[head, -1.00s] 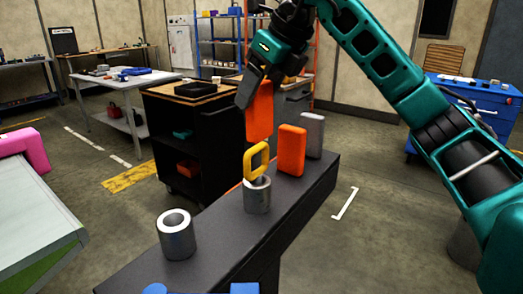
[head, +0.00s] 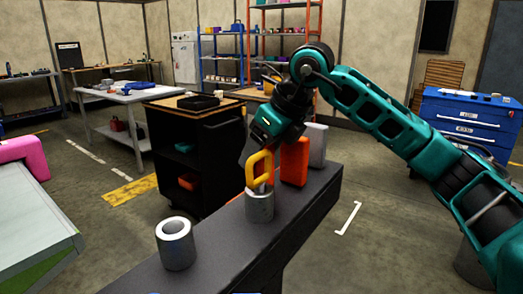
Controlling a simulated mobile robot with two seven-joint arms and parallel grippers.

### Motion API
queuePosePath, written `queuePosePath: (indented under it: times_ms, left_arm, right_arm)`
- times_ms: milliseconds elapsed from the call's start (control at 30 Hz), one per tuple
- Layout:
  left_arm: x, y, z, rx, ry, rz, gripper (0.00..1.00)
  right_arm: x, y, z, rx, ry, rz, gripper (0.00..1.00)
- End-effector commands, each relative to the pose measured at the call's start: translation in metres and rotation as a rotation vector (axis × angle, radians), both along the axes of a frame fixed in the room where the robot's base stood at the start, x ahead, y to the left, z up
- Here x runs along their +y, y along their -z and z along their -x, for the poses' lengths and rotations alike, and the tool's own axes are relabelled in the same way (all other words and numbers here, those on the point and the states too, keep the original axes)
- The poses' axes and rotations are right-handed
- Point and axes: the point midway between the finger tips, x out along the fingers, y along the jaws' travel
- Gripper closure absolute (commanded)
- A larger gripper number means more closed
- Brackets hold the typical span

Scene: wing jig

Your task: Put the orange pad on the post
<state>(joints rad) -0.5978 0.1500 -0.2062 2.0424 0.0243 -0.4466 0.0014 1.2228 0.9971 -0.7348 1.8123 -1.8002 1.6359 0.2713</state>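One orange pad (head: 294,162) stands upright on the dark beam (head: 225,240), in front of a grey block (head: 316,146). A grey hollow cylinder (head: 260,207) stands nearer on the beam, and a yellow loop (head: 260,168) stands upright at its top. A second hollow cylinder (head: 175,245), with an open top, stands nearest. I cannot tell which of these is the post. My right gripper (head: 250,155) points down beside and behind the yellow loop. Its fingertips are partly hidden, and I cannot tell whether it holds anything. My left gripper is not in view.
A black cart (head: 195,150) stands left of the beam. A pale table (head: 35,235) with a pink object (head: 25,155) is at the left edge. A blue tool cabinet (head: 470,125) stands back right. The floor right of the beam is clear.

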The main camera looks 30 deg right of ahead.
Motion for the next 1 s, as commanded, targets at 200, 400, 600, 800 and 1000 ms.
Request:
queuePosePath:
  times_ms: [200,400,600,800,1000]
  left_arm:
    - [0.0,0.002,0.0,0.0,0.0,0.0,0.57]
    - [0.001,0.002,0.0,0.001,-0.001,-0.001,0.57]
    - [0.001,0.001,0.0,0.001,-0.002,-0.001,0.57]
    - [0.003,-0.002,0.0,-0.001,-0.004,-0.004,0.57]
    - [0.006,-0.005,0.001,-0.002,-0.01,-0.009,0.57]
  right_arm:
    - [0.0,0.002,0.0,0.0,0.0,0.0,0.21]
    - [0.0,0.002,0.0,0.001,0.0,0.0,0.07]
    - [0.0,0.001,0.0,0.0,0.0,0.0,0.07]
    - [-0.004,-0.02,0.008,-0.003,0.001,-0.001,0.07]
    - [-0.012,-0.058,0.029,-0.003,0.001,0.0,0.07]
